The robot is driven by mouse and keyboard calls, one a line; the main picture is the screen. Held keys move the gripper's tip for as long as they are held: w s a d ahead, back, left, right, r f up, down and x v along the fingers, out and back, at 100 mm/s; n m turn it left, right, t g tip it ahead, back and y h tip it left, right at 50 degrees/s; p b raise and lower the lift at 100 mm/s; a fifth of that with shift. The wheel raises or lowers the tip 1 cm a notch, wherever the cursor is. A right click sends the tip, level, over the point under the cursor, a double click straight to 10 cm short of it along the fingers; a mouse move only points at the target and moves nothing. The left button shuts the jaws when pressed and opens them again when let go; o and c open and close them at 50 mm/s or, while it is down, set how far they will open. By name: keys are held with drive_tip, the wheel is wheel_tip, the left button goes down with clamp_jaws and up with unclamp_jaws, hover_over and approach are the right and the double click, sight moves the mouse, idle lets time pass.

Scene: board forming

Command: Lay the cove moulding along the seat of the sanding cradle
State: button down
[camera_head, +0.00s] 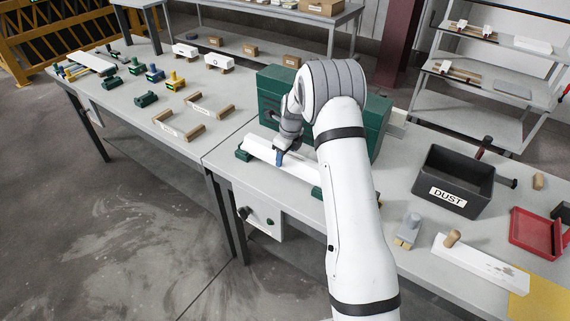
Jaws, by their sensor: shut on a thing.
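The cove moulding (300,168) appears as a long white strip, running from upper left to lower right along the front of the middle bench. The sanding cradle shows as dark green blocks (243,155) under the strip's left end and near its right part. My gripper (279,160), with blue fingers, points down at the strip left of its middle and is shut on it. My arm hides the strip's right end and part of the cradle. I cannot tell whether the strip rests fully on the seat.
A large green case (275,95) stands close behind the strip. A black DUST bin (453,180), a brush (408,230), a white board with a knob (480,262) and a red dustpan (537,232) lie right. Left are wooden-ended holders (180,128) and several small clamps.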

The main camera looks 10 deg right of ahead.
drive_tip(key=shift+f, duration=0.1)
drive_tip(key=shift+c, duration=0.9)
unclamp_jaws()
drive_tip(key=r, duration=0.2)
drive_tip(key=r+b, duration=0.1)
drive_tip(key=r, duration=0.1)
drive_tip(key=d+r+b, duration=0.1)
drive_tip(key=r, duration=0.2)
drive_tip(key=shift+s, duration=0.35)
drive_tip(key=shift+s+r, duration=0.1)
drive_tip(key=shift+r, duration=0.25)
